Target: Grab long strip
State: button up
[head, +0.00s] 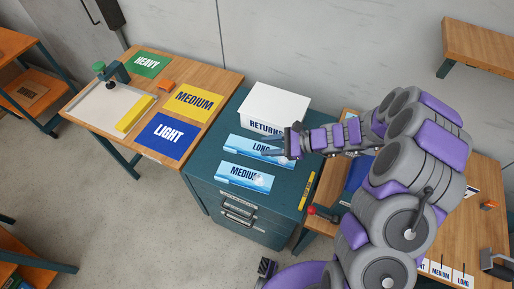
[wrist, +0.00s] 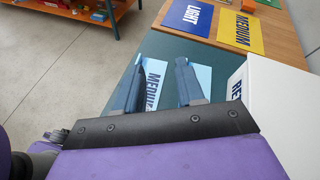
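The long strip (head: 241,143) is a light blue piece labelled LONG, lying on the dark teal cabinet top in front of the white box. My gripper (head: 270,147) is over its right part and hides the end of the label. In the wrist view my gripper (wrist: 157,75) is open, its two fingers apart with nothing held between them. The light blue end of the long strip (wrist: 204,76) shows beside the right finger there. The medium strip (head: 238,174) lies nearer the cabinet front; its label also shows between the fingers in the wrist view (wrist: 153,83).
The white RETURNS box (head: 276,104) stands right behind the long strip, close to my gripper. A yellow tool (head: 307,191) lies at the cabinet's (head: 207,161) right edge. A wooden table (head: 215,82) with HEAVY, MEDIUM and LIGHT mats adjoins at left.

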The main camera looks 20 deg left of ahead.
aim_at(234, 150)
jog(key=w+f+m+t, duration=0.1)
jog(key=f, duration=0.2)
jog(key=w+f+m+t+p, duration=0.1)
jog(key=w+f+m, duration=0.1)
jog(key=f, duration=0.1)
jog(key=w+d+f+m, duration=0.1)
jog(key=f+m, duration=0.1)
jog(key=f, duration=0.1)
jog(key=shift+w+f+t+p, duration=0.15)
jog(key=shift+f+t+p, duration=0.15)
jog(key=shift+f+t, duration=0.1)
jog(key=b+x, duration=0.2)
jog(key=x, duration=1.5)
jog(key=shift+a+r+b, duration=0.1)
jog(key=shift+a+b, duration=0.15)
jog(key=shift+b, duration=0.05)
jog(key=shift+c, duration=0.4)
jog(key=shift+d, duration=0.1)
grip_shut()
